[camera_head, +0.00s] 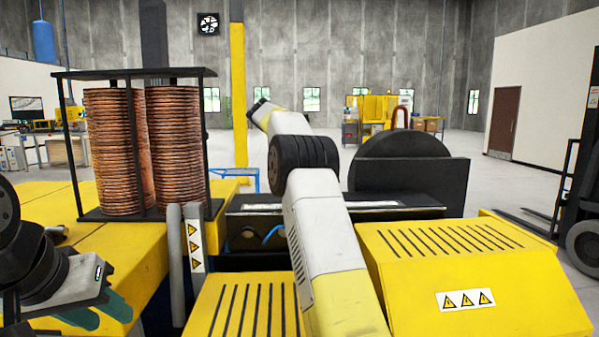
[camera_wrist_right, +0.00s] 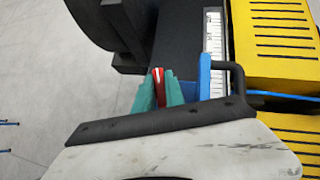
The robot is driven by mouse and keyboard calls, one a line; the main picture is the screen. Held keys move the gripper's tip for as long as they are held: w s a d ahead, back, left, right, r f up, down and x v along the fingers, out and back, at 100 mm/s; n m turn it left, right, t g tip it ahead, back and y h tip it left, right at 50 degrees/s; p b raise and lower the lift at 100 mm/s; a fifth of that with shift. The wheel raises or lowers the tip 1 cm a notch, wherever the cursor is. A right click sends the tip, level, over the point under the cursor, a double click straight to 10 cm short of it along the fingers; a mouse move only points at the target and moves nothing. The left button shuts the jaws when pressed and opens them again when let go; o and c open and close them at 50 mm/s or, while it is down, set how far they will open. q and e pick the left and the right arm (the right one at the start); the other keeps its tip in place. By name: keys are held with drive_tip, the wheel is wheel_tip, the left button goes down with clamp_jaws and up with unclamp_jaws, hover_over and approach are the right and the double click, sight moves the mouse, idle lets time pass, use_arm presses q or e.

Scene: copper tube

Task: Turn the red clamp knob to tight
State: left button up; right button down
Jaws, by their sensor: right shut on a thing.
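The red clamp knob (camera_wrist_right: 158,84) shows in the right wrist view as a narrow red piece with a pale highlight. My right gripper (camera_wrist_right: 158,93) is shut on it, with one green finger on each side. The fingers cover much of the knob, so its full shape and how far it is turned cannot be told. In the head view my right arm reaches forward over the machine; its gripper and the knob do not show there. My left gripper (camera_head: 97,312) is at the lower left of the head view, its green fingers apart and empty.
In the right wrist view a blue block (camera_wrist_right: 204,78) and a black handle (camera_wrist_right: 238,78) are just right of the fingers, beside a white scale (camera_wrist_right: 213,45). In the head view, a rack of copper coils (camera_head: 120,150) stands left and a yellow housing (camera_head: 460,270) right.

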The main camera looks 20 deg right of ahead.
idle(0.4)
drive_tip(key=c, duration=1.4)
unclamp_jaws()
drive_tip(key=shift+r, duration=0.15)
drive_tip(key=shift+r+m, duration=0.3)
drive_tip(key=shift+r, duration=1.2)
drive_tip(key=shift+s+a+r, duration=0.2)
drive_tip(key=shift+s+r, duration=0.05)
drive_tip(key=shift+s, duration=0.05)
drive_tip(key=s+a, duration=0.3)
drive_tip(key=s, duration=0.4)
drive_tip(key=s+a+r, duration=0.1)
drive_tip(key=s+a, duration=0.2)
drive_tip(key=s, duration=0.3)
drive_tip(key=shift+s+a, duration=0.3)
drive_tip(key=shift+s, duration=0.1)
drive_tip(key=shift+r, duration=0.1)
